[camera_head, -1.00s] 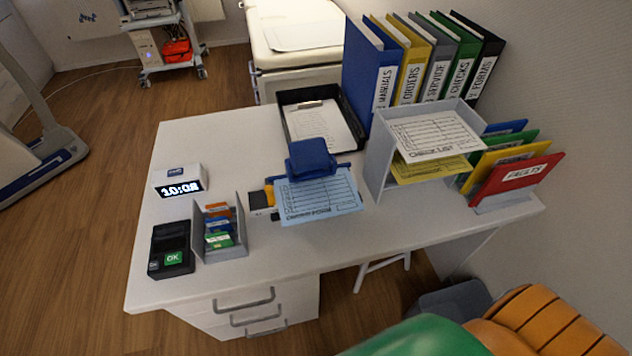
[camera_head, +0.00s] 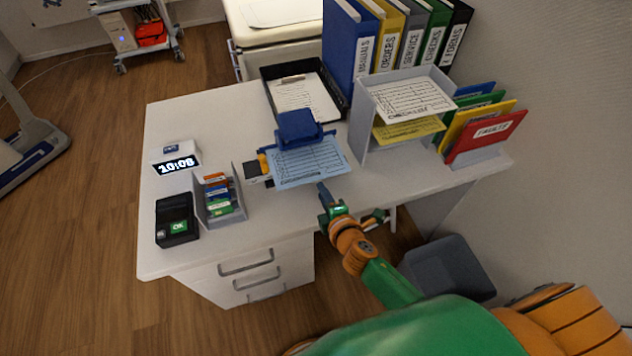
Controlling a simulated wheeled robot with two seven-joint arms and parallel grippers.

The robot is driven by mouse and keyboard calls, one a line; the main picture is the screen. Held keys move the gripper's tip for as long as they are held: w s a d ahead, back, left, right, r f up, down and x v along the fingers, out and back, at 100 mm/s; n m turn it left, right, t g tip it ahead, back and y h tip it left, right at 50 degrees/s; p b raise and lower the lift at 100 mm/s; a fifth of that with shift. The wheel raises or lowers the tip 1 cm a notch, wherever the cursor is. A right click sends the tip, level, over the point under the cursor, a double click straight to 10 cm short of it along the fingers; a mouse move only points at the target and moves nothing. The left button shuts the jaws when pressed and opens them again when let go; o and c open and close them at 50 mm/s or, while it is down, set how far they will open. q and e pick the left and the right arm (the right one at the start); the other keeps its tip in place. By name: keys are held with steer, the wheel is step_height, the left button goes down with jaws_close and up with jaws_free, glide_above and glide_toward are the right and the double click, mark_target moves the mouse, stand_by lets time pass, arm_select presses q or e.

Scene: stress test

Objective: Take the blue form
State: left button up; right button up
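The blue form (camera_head: 312,163) is a light blue printed sheet. It lies tilted towards me, under a dark blue block-shaped holder (camera_head: 300,127), near the middle of the desk (camera_head: 265,215). My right gripper (camera_head: 323,190) is near the front edge of the desk, just below the form's lower edge in the picture, and looks apart from it. Its fingers are small and seen from behind, so I cannot tell whether they are open or shut. I see nothing held in it. My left gripper is out of view.
A grey letter rack (camera_head: 362,118) with white and yellow sheets stands right of the form. A card box (camera_head: 222,212), black card terminal (camera_head: 176,222) and clock (camera_head: 178,163) stand left. A black tray (camera_head: 336,92) lies behind. A grey bin (camera_head: 450,268) stands below.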

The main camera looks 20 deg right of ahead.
mark_target(314, 178)
steer(key=b+x, duration=0.2)
steer(key=x, duration=0.4)
steer(key=shift+w+f+b, duration=0.2)
steer(key=shift+f+b, duration=0.05)
steer(key=shift+b, duration=0.15)
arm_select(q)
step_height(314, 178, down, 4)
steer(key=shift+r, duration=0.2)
arm_select(e)
jaws_close()
steer(key=shift+r, duration=0.25)
steer(key=shift+f, duration=0.1)
steer(key=shift+s+p, duration=0.55)
steer(key=shift+s, duration=0.5)
steer(key=shift+s+d+p, duration=0.15)
steer(key=shift+s+p, duration=0.15)
steer(key=shift+s, duration=1.3)
arm_select(q)
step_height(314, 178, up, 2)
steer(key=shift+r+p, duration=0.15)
steer(key=shift+p, duration=0.15)
arm_select(e)
steer(key=f+v, duration=0.2)
steer(key=v, duration=0.8)
steer(key=shift+v, duration=0.75)
